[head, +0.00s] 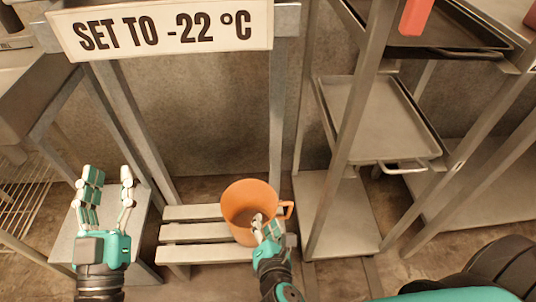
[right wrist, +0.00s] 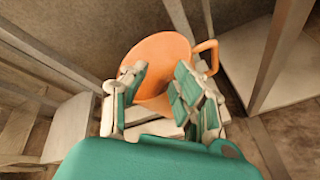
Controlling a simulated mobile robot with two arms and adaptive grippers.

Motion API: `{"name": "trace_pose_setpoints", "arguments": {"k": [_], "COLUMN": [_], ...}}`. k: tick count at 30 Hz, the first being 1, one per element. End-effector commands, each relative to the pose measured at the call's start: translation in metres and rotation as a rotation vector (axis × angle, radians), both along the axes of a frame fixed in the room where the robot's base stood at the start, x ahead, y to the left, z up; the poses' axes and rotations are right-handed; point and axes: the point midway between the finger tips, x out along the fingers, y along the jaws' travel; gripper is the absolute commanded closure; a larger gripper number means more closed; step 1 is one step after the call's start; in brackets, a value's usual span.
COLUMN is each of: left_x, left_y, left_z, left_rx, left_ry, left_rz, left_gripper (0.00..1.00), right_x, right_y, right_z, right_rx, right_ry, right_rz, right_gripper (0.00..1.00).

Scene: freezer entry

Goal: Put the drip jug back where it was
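The drip jug (head: 237,196) is an orange cup-like jug with a wide open top and a handle on its right side. In the head view it appears over the right part of a low slatted bench (head: 190,232); whether it rests on the slats is unclear. My right gripper (head: 264,224) is at the jug's near side, its fingers overlapping the near rim. In the right wrist view the jug (right wrist: 158,52) shows between and beyond the spread fingers; whether they press on its wall is unclear. My left gripper (head: 108,177) is open and empty, left of the bench.
A sign (head: 165,28) reading "SET TO -22 °C" hangs above. A metal rack at right holds a tray (head: 378,118), with a post close to the jug's handle. A pale low surface (head: 66,235) lies beneath my left gripper. The bench's left part is clear.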

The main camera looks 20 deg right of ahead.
Motion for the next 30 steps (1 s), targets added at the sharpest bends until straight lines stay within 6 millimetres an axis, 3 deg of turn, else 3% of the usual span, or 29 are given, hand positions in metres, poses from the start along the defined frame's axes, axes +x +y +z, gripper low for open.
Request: {"name": "trace_pose_setpoints", "arguments": {"k": [3,6,9,12,15,18,30], "left_x": [0.000,0.000,0.000,0.000,0.000,0.000,0.000], "left_y": [0.000,0.000,0.000,0.000,0.000,0.000,0.000], "left_z": [0.000,0.000,0.000,0.000,0.000,0.000,0.000], "left_rx": [0.000,0.000,0.000,0.000,0.000,0.000,-0.001], "left_ry": [-0.001,-0.001,-0.001,-0.001,-0.001,-0.001,-0.002], "left_rz": [0.000,0.000,0.000,0.000,0.000,0.000,0.000], "left_gripper": [0.60,0.60,0.60,0.60,0.60,0.60,0.60], "right_x": [0.031,0.044,0.046,0.041,0.036,0.034,0.034], "right_y": [0.005,0.006,0.001,-0.007,-0.013,-0.016,-0.016], "right_z": [0.054,0.115,0.175,0.221,0.247,0.257,0.257], "right_rx": [0.668,1.239,1.729,2.088,2.298,2.382,2.388], "right_ry": [-0.193,-0.306,-0.355,-0.352,-0.329,-0.316,-0.313], "right_rz": [-0.036,-0.024,0.029,0.094,0.144,0.164,0.161], "right_gripper": [0.71,0.71,0.71,0.71,0.71,0.71,0.71]}}
